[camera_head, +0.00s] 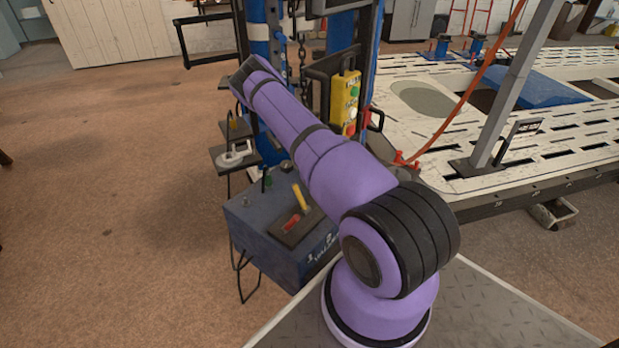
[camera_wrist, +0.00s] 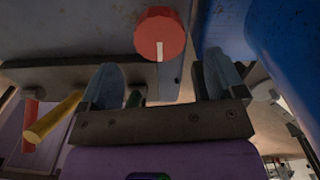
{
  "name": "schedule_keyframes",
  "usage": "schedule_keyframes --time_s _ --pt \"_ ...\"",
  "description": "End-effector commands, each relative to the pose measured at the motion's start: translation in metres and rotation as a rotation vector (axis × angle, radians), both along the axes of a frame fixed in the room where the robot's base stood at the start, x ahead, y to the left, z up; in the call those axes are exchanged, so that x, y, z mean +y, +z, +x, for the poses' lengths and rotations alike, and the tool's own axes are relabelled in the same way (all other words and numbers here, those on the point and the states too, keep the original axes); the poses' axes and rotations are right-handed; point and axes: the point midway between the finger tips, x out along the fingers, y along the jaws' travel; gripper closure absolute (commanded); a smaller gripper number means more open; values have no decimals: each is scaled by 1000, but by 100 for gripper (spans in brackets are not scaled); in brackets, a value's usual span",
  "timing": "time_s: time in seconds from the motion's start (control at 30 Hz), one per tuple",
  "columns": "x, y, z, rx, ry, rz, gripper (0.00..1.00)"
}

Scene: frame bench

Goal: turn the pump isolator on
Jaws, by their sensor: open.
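A red, many-sided knob (camera_wrist: 160,33) shows at the top middle of the wrist view, against a grey-blue surface. A thin pale strip runs down from its face. It looks like the pump isolator, but I can read no label on it. My gripper (camera_wrist: 165,80) is open, with its two fingers apart and nothing between them. The knob appears beyond the fingertips, in line with the gap, and not held. In the head view my purple arm hides the gripper, and I cannot make out the knob there.
A blue box (camera_head: 250,218) carries a yellow lever (camera_head: 300,197) and a red lever (camera_head: 291,222). Both levers show left of my gripper in the wrist view. A yellow push-button pendant (camera_head: 345,100) hangs by a blue post. A slotted white bench (camera_head: 480,130) stands right. Floor at left is clear.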

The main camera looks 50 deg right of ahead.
Motion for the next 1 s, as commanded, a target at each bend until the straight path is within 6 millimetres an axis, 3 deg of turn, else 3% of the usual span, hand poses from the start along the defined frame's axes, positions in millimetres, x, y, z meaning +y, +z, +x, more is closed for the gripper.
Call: schedule_keyframes --time_s 0.1,0.33,0.77,1.0 --pt "0 -23 -1 1 -1 0 12" --pt "0 -52 0 -1 0 0 12" --pt "0 -61 1 -2 -2 -1 12" --pt "0 -61 1 -2 -2 -1 61"
